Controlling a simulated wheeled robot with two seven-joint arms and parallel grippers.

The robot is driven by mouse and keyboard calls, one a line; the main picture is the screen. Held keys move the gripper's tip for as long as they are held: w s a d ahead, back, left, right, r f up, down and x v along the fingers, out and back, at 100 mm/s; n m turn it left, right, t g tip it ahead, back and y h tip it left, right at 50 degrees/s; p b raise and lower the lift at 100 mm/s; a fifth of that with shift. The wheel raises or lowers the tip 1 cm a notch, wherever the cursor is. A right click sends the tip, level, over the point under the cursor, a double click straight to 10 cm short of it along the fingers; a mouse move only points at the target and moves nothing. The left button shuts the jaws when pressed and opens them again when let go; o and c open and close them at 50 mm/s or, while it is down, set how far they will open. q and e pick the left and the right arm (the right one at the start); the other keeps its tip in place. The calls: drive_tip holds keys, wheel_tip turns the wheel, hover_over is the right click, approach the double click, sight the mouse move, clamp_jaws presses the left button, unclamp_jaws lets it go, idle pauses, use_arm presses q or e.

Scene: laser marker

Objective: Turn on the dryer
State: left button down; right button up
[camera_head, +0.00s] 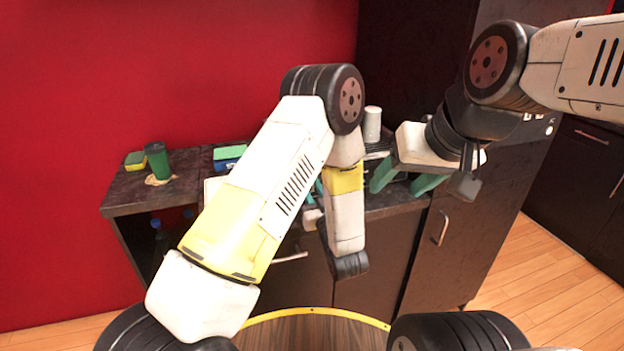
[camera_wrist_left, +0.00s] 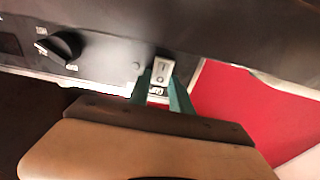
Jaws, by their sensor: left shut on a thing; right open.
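In the left wrist view, a dark panel carries a black knob (camera_wrist_left: 66,46) and a small pale switch (camera_wrist_left: 163,70) to its right. My left gripper (camera_wrist_left: 160,88) has its teal fingers on either side of the switch, shut on it. In the head view my left arm covers most of that gripper, and the panel is hidden. I cannot make out the whole dryer. My right gripper (camera_head: 405,180) is open and empty, above the right part of the counter, with its green fingers apart.
The counter (camera_head: 130,191) runs along a red wall. A green cup (camera_head: 158,160), a yellow-green sponge (camera_head: 135,161) and a white cylinder (camera_head: 372,124) stand on it. Dark cabinets (camera_head: 465,240) fill the right. Wooden floor (camera_head: 545,275) is clear at the right.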

use_arm(q)
drive_tip(key=shift+s+f+t+y, duration=0.1)
drive_tip(key=shift+f+t+y, duration=0.1)
drive_tip(key=shift+t, duration=0.4)
drive_tip(key=shift+f+t+y, duration=0.1)
drive_tip(key=shift+t+y, duration=0.1)
drive_tip(key=shift+t, duration=0.4)
drive_tip(key=c, duration=1.2)
unclamp_jaws()
drive_tip(key=shift+o, duration=0.2)
